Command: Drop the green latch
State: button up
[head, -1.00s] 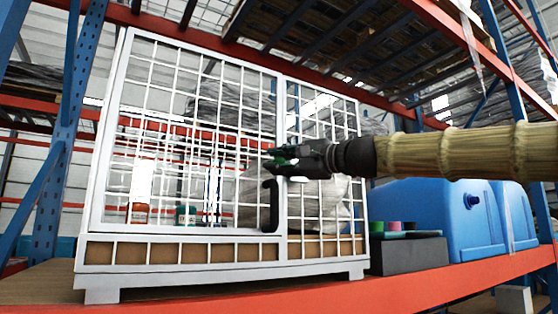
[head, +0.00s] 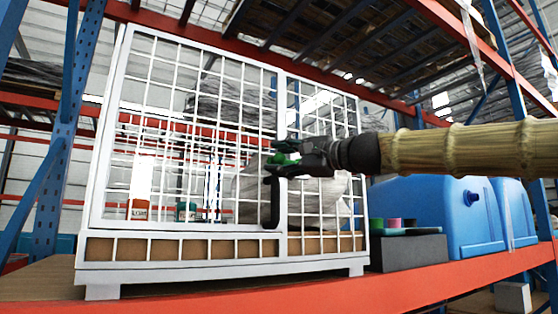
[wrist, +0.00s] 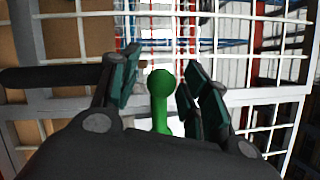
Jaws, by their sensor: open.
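The green latch (wrist: 161,95) stands out from the white frame of the mesh cage. In the wrist view it lies between the two fingers of my gripper (wrist: 158,88), with gaps on both sides. My gripper is open around it. In the head view the latch (head: 281,158) shows as a small green piece at my gripper's (head: 283,152) tips, on the post between the cage's two mesh panels. My gripper partly hides it there.
A black handle (head: 270,200) sticks out just below my gripper. The white mesh cage (head: 183,271) stands on an orange-edged shelf. Blue tanks (head: 425,215) and a dark box (head: 408,252) with small coloured items stand to the right. Bottles sit inside the cage.

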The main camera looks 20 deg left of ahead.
jog(key=v, duration=1.1)
jog(key=shift+d, duration=0.3)
jog(key=shift+a, duration=0.1)
